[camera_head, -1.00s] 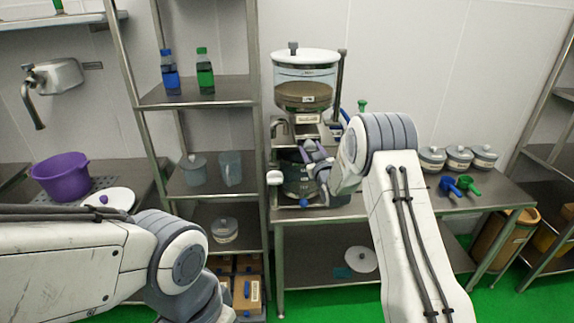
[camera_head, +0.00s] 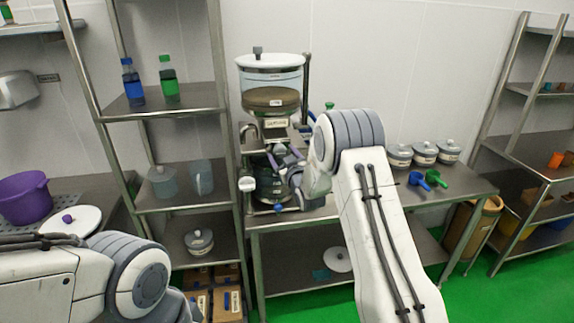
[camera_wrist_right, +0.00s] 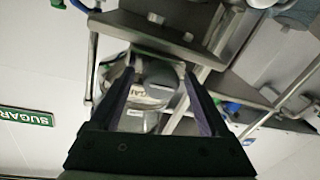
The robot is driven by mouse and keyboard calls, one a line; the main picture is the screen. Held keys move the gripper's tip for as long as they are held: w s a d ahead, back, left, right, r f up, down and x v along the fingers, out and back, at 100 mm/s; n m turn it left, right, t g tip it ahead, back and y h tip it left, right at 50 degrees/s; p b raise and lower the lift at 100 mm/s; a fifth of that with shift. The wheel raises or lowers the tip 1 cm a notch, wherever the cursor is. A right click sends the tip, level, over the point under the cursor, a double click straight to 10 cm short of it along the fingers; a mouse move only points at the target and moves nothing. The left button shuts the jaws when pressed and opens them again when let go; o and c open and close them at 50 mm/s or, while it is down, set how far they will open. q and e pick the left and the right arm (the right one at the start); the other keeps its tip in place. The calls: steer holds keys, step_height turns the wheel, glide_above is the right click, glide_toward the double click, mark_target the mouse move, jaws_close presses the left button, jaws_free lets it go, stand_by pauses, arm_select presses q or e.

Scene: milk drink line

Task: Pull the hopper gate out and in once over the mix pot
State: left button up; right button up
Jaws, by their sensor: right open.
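The hopper (camera_head: 271,82), a clear drum with a white lid and brown powder inside, stands on a metal frame above the bench. The mix pot (camera_head: 270,187), dark and see-through, is below it, partly hidden by my right gripper. My right gripper (camera_head: 281,160) is in front of the gap between hopper and pot. In the right wrist view its jaws (camera_wrist_right: 163,85) are open, with a grey block-like part and a clear labelled vessel seen between them; I cannot tell contact. I cannot clearly make out the gate. My left arm shows at lower left, its gripper out of view.
The steel bench (camera_head: 375,205) holds lidded tubs (camera_head: 424,153), a blue scoop (camera_head: 418,179) and a green scoop (camera_head: 436,178) at right. A shelf rack (camera_head: 165,113) with a blue bottle (camera_head: 133,82) and green bottle (camera_head: 169,79) stands close left of the hopper.

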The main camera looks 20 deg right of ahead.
steer(key=s+b, duration=0.3)
steer(key=s, duration=0.5)
steer(key=shift+s, duration=0.4)
stand_by(0.5)
steer(key=s+a+f+n+g+y, duration=0.1)
steer(key=s+a+f+g, duration=0.1)
steer(key=s+a+g, duration=0.5)
steer(key=s+a+f+n+g+y, duration=0.1)
steer(key=s+a+f+g, duration=0.15)
steer(key=s+a, duration=0.85)
steer(key=s+a+n+g+h, duration=0.1)
steer(key=s+g, duration=0.7)
steer(key=s, duration=1.7)
steer(key=shift+s+f+n, duration=0.25)
steer(key=shift+f+n, duration=0.1)
steer(key=shift+n, duration=0.15)
